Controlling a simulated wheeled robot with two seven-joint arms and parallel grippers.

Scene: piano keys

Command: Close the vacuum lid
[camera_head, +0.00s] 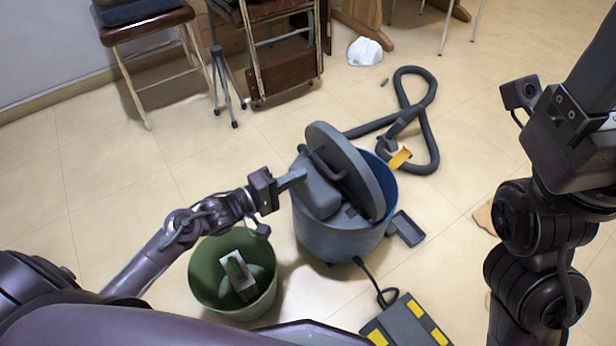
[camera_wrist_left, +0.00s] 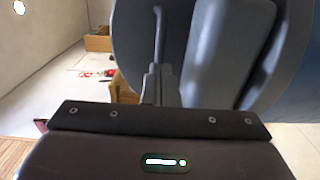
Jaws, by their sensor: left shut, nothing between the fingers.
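The vacuum (camera_head: 338,236) is a blue-grey round drum standing on the floor. Its dark grey lid (camera_head: 350,165) stands tilted up over the drum, with a motor housing on its left face; part of the open rim shows at the right. The lid fills the upper right of the left wrist view (camera_wrist_left: 275,60). My left gripper (camera_head: 294,179) is shut with nothing in it, at the lid's left side, close to the housing; I cannot tell whether it touches. My right arm stands at the right of the head view; its fingers are not visible.
A green bin (camera_head: 233,280) with items inside stands left of the vacuum, under my left arm. A black and yellow box (camera_head: 408,325) lies in front. A grey hose (camera_head: 428,130) lies behind. A stool (camera_head: 148,30) and folded chair (camera_head: 280,50) stand at the back.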

